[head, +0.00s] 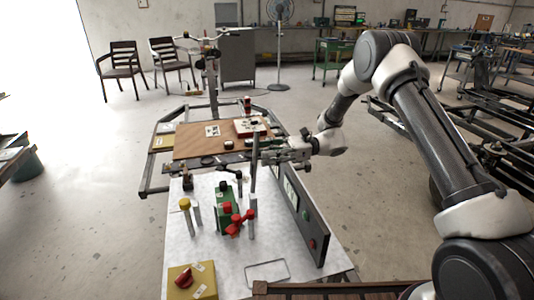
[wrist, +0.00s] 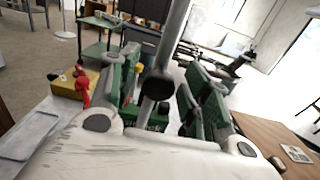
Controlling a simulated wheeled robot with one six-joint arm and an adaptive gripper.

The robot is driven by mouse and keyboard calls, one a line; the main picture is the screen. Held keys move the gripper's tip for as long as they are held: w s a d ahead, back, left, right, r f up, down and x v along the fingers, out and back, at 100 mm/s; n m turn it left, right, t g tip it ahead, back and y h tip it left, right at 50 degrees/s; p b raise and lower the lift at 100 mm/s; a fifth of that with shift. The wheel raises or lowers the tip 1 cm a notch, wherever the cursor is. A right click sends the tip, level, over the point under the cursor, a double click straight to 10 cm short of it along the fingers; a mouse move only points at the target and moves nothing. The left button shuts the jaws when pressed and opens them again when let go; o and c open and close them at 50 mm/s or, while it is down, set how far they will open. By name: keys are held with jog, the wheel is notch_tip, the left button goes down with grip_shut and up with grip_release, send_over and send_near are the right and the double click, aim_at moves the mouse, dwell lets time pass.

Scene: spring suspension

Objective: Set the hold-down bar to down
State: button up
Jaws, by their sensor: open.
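A grey metal bar (head: 253,178), which looks like the hold-down bar, stands nearly upright on the light bench top in the head view. In the wrist view the bar (wrist: 175,35) runs down from the top edge, slightly tilted, with a black round knob (wrist: 158,86) in front of it. My gripper (head: 262,150) is at the upper part of the bar, coming from the right. In the wrist view its green-padded fingers (wrist: 160,100) are spread, one on each side of the bar. I cannot tell whether either finger touches it. The bar's foot is partly hidden.
A green block with a red top (head: 227,210), red clamp-like parts (head: 236,226) and a yellow-topped post (head: 185,204) stand left of the bar. A yellow box with a red knob (head: 190,281) is at the front. A dark upright panel (head: 302,220) edges the bench's right side.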

grip_shut()
jog(key=shift+s+a+r+h, duration=0.2)
jog(key=shift+a+h, duration=0.3)
jog(key=shift+a, duration=0.15)
jog(key=s+a+t+h, duration=0.2)
jog(key=s+a+h, duration=0.1)
jog(key=a+h, duration=0.55)
jog(key=s+a+f+t+h, duration=0.2)
jog(key=a+f+h, duration=0.5)
jog(key=a+f, duration=0.3)
jog(key=shift+s+f+t, duration=0.2)
jog(key=shift+f+t, duration=0.2)
jog(key=shift+f, duration=0.6)
jog(key=shift+a, duration=0.15)
